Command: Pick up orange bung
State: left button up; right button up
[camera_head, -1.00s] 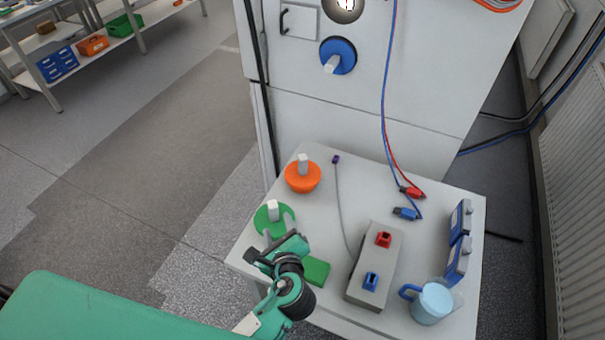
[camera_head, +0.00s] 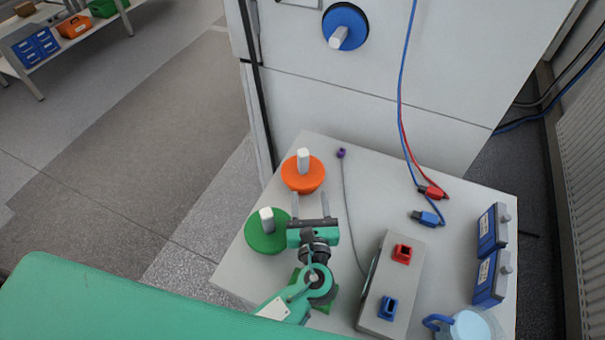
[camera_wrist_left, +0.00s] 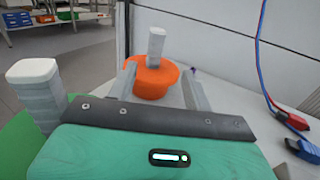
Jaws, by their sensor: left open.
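The orange bung (camera_head: 303,178) stands upright at the back left of the white table, its pale square handle pointing up. It also shows in the left wrist view (camera_wrist_left: 154,80), straight ahead between my finger tips. My left gripper (camera_head: 311,198) is open and empty, just in front of the bung, its two fingers pointing toward it. I cannot tell whether the fingers touch the bung. A green bung (camera_head: 267,238) with a pale handle stands to the left of my gripper. My right gripper is not in view.
A grey box (camera_head: 385,285) with a red and a blue socket stands to the right. Red and blue plugs (camera_head: 427,218), blue battery blocks (camera_head: 492,250) and a light blue jug (camera_head: 470,325) lie farther right. A purple-tipped grey cable (camera_head: 342,153) runs beside the bung. The white cabinet rises behind.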

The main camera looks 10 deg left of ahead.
aim_at(303, 162)
pick_arm(q)
jog(key=p+x, duration=0.2)
jog(key=x, duration=0.6)
jog(key=shift+w+a, duration=0.1)
jog(key=shift+w, duration=0.05)
jog(key=x, duration=0.1)
jog(key=p+x, duration=0.1)
jog(key=x, duration=0.3)
jog(key=shift+a+r+p, duration=0.2)
jog(key=shift+a+p, duration=0.1)
jog(key=shift+p, duration=0.1)
jog(key=shift+f, duration=0.1)
jog(key=c, duration=0.9)
grip_shut()
